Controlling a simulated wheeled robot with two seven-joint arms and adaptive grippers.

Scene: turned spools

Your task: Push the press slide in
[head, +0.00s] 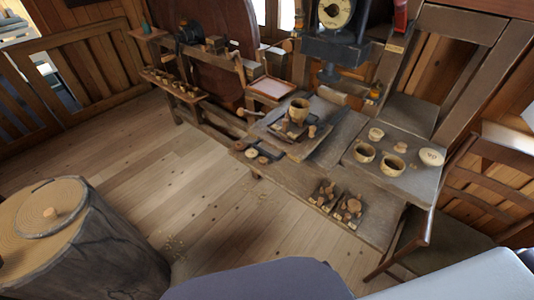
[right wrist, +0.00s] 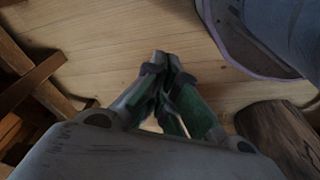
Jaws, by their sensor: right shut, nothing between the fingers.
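A dark press (head: 335,48) with a round dial (head: 334,12) stands at the back of the low wooden bench in the head view. A dark flat board, which looks like the press slide (head: 318,142), lies on the bench in front of it. A wooden cup (head: 298,110) stands on or just behind this board. How far the slide sticks out is too small to tell. My right gripper (right wrist: 161,60) shows only in the right wrist view, shut and empty above the plank floor, away from the bench. My left gripper is in neither view.
Two wooden bowls (head: 391,166) and a round numbered disc (head: 431,157) sit on the bench's right part. Small trays of turned pieces (head: 348,208) lie on the front ledge. A tree stump (head: 85,250) stands left and a chair (head: 480,200) right.

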